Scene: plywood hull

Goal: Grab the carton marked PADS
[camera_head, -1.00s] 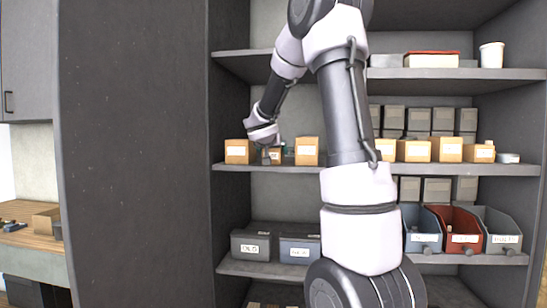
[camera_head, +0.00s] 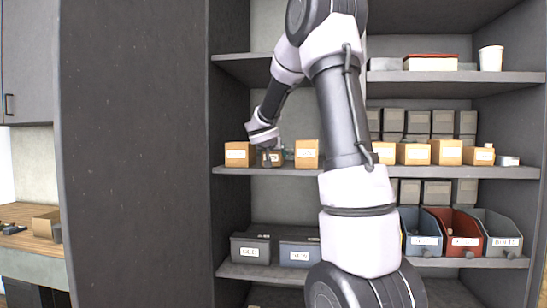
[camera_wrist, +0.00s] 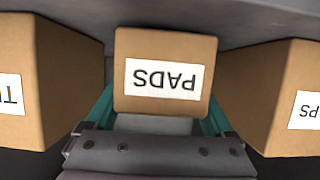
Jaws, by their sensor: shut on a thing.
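The carton marked PADS (camera_wrist: 165,103) is a small tan box with a white label, upside down in the wrist view. My gripper (camera_wrist: 160,118) has its teal fingers on both sides of this carton and is shut on it. In the head view my gripper (camera_head: 270,156) is at the middle shelf, and the PADS carton (camera_head: 277,158) shows partly behind it, between two other tan cartons. The carton's underside and its contact with the shelf are hidden.
Tan cartons stand close on the left (camera_wrist: 62,85) and right (camera_wrist: 270,95) of the held one. The shelf board (camera_head: 450,170) carries more cartons to the right. Another shelf (camera_head: 235,57) runs above. A dark side panel (camera_head: 135,150) stands to the left.

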